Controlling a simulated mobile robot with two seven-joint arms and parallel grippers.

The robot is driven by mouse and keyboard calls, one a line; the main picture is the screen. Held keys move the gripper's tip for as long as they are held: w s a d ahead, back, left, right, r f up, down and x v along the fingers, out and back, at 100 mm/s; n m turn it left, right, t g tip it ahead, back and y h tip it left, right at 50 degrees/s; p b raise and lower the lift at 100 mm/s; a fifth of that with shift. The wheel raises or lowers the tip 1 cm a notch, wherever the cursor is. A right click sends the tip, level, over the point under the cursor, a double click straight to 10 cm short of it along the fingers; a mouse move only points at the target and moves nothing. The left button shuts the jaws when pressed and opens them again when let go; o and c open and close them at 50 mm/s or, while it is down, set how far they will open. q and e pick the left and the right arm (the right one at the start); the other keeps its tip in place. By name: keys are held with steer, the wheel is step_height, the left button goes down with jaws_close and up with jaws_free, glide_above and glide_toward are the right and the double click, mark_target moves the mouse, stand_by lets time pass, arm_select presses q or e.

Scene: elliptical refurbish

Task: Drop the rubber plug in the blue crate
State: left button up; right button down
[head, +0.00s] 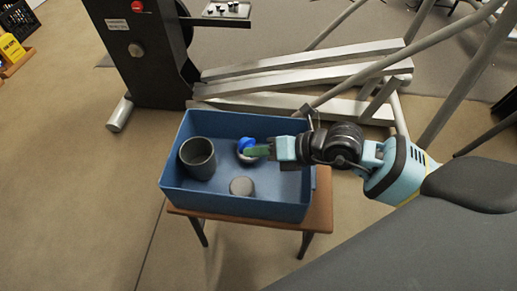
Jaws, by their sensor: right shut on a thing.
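The blue crate (260,208) is an open rectangular bin on a small wooden stand in the middle of the head view. My left gripper is not in view.
Inside the crate are a grey open cylinder (197,158) at the left and a short grey round piece (242,187) near the front. The wooden stand (321,205) is barely wider than the crate. Metal beams (300,75) and a black machine (140,50) stand behind.

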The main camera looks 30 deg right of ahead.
steer(key=c, duration=1.2)
jaws_free()
steer(key=shift+o, duration=0.2)
steer(key=p+v, duration=0.2)
steer(key=v, duration=0.5)
steer(key=shift+s+d+r, duration=0.2)
steer(key=shift+s+d, duration=0.05)
